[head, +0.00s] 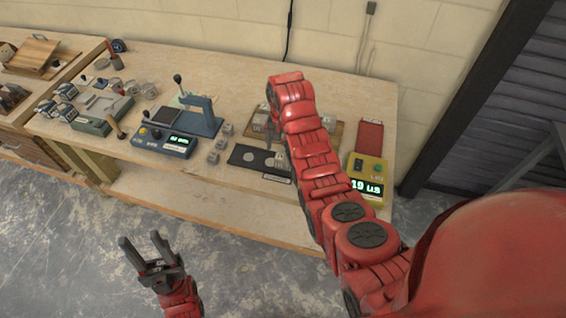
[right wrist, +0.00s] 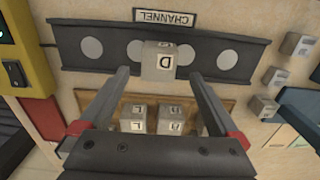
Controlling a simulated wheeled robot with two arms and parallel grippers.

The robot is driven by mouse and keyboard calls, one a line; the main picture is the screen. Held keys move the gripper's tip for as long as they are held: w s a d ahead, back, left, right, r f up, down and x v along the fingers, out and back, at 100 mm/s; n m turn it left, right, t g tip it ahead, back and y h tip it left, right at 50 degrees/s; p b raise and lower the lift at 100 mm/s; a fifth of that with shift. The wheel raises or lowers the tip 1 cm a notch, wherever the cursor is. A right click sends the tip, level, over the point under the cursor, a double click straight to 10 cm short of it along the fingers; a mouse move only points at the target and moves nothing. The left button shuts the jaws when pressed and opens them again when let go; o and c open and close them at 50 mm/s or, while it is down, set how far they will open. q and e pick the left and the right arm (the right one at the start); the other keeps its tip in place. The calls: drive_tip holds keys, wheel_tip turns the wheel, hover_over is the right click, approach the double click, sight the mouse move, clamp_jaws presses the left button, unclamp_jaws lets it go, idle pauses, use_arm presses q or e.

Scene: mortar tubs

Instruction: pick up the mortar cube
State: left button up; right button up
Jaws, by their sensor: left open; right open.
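A grey mortar cube marked D (right wrist: 158,66) sits on the black channel plate (right wrist: 235,62) in the right wrist view. My right gripper (right wrist: 158,76) is open, its fingers on either side of the near part of the cube, with a gap at each side. I cannot tell how far above the plate the fingertips are. In the head view the plate (head: 240,152) lies on the bench, and my right arm partly hides it and the right gripper. My left gripper (head: 146,248) is open and empty, low in front of the bench.
Several other lettered cubes stand in a wooden tray (right wrist: 195,102) and loose beside the plate (right wrist: 299,44). A blue press (head: 202,118) stands left of the plate and a yellow meter (head: 367,172) right. Open floor lies in front of the bench (head: 180,195).

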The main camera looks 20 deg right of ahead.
sight(283, 155)
wheel_tip(283, 155, down, 4)
drive_tip(key=p, duration=0.3)
drive_tip(key=shift+s+r, duration=0.15)
drive_tip(key=shift+r, duration=0.05)
drive_tip(key=shift+f, duration=0.85)
drive_tip(key=shift+c, duration=0.3)
clamp_jaws()
